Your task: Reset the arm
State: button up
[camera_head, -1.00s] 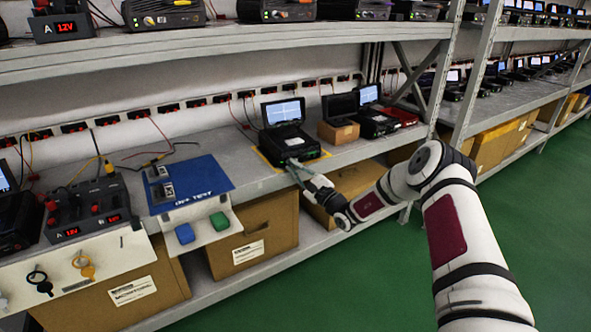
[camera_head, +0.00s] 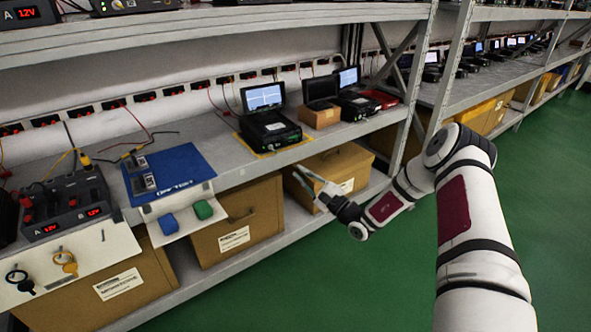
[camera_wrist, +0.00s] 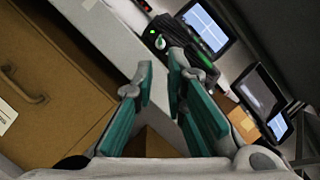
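A black device with a lit screen (camera_head: 268,122) stands on a yellow-edged mat on the shelf, up and left of my gripper. It also shows in the wrist view (camera_wrist: 200,32), beyond the fingertips.
Cardboard boxes (camera_head: 240,215) stand on the bottom shelf close to my gripper. A blue test mat (camera_head: 180,167) and a power supply (camera_head: 68,208) are on the shelf at left. A rack upright (camera_head: 425,75) stands at right. The green floor (camera_head: 350,290) is clear.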

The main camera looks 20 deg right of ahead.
jog(key=shift+s, duration=0.1)
dwell(0.3)
jog(key=s+a+r+n+g+y, duration=0.4)
jog(key=a+r+n+g+y, duration=0.2)
jog(key=a+r, duration=0.25)
jog(key=s+a+r+n+g+h, duration=0.1)
jog(key=s+a+r+n+g, duration=0.5)
jog(key=s, duration=0.4)
jog(key=s+a+r+n+g+h, duration=0.1)
jog(key=s+a+r+n+g, duration=0.5)
jog(key=s, duration=0.3)
jog(key=s+d+r+n+g+h, duration=0.1)
jog(key=s+d+h, duration=0.15)
jog(key=s, duration=0.55)
jog(key=s+d+r+h, duration=0.15)
jog(key=s+h, duration=0.25)
jog(key=s, duration=0.5)
jog(key=s+d+r+n+g+h, duration=0.1)
jog(key=s+d+h, duration=0.25)
jog(key=s, duration=0.45)
jog(key=s+d+f+t+h, duration=0.1)
jog(key=s+d+t+h, duration=0.1)
jog(key=s+d+h, duration=0.35)
notch_tip(320, 180, up, 30)
jog(key=s+d+t+y+p, duration=0.1)
jog(key=t+p, duration=0.2)
jog(key=p, duration=2.5)
jog(key=shift+s+d+f+t, duration=0.2)
jog(key=shift+f+t, duration=0.05)
jog(key=shift+t, duration=0.15)
